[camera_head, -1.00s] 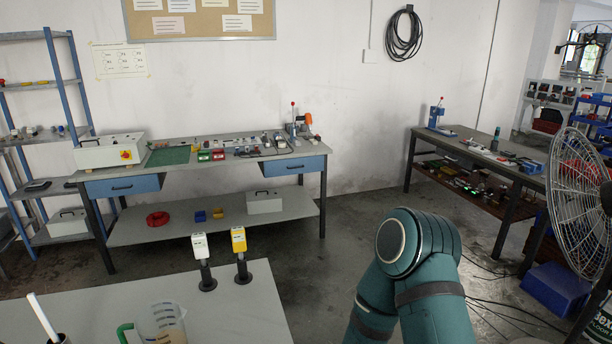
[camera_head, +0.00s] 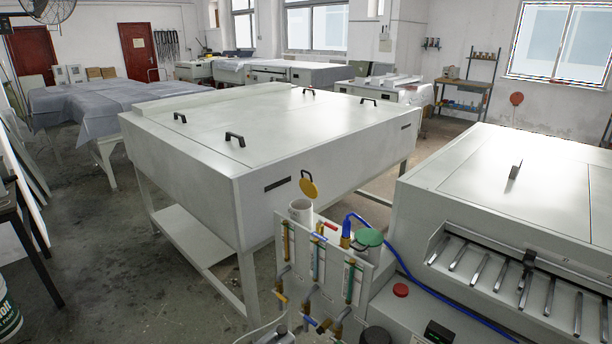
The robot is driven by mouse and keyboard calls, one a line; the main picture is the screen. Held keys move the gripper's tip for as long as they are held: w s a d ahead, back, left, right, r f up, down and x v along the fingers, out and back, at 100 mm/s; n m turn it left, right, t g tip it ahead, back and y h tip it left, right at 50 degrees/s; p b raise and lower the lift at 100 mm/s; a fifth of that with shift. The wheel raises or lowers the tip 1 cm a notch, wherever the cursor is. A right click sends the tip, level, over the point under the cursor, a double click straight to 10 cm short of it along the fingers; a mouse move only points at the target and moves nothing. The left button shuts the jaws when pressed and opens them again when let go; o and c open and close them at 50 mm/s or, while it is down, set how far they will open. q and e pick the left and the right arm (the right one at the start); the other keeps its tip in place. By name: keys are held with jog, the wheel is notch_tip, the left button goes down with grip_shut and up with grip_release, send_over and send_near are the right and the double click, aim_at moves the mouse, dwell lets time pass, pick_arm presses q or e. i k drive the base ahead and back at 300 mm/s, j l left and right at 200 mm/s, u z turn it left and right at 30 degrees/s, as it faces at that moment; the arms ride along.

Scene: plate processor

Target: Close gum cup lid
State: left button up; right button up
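A white cup (camera_head: 301,209) stands at the top of a panel with tubes and valves, in the lower middle of the head view. A round yellow lid (camera_head: 309,189) is tilted up above its rim, so this cup is open. A green lid (camera_head: 369,237) lies roughly flat to the right, next to a blue fitting; the cup beneath it is mostly hidden. I see no label that tells which is the gum cup. Neither of my grippers is in view.
A large white machine (camera_head: 275,140) with black handles stands behind the panel (camera_head: 330,262). A second machine (camera_head: 510,190) with a row of rollers is at right. A blue hose (camera_head: 400,262) runs along its front. Open floor (camera_head: 110,265) lies at left.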

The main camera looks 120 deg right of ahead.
aim_at(307, 186)
jog(key=z, duration=3.95)
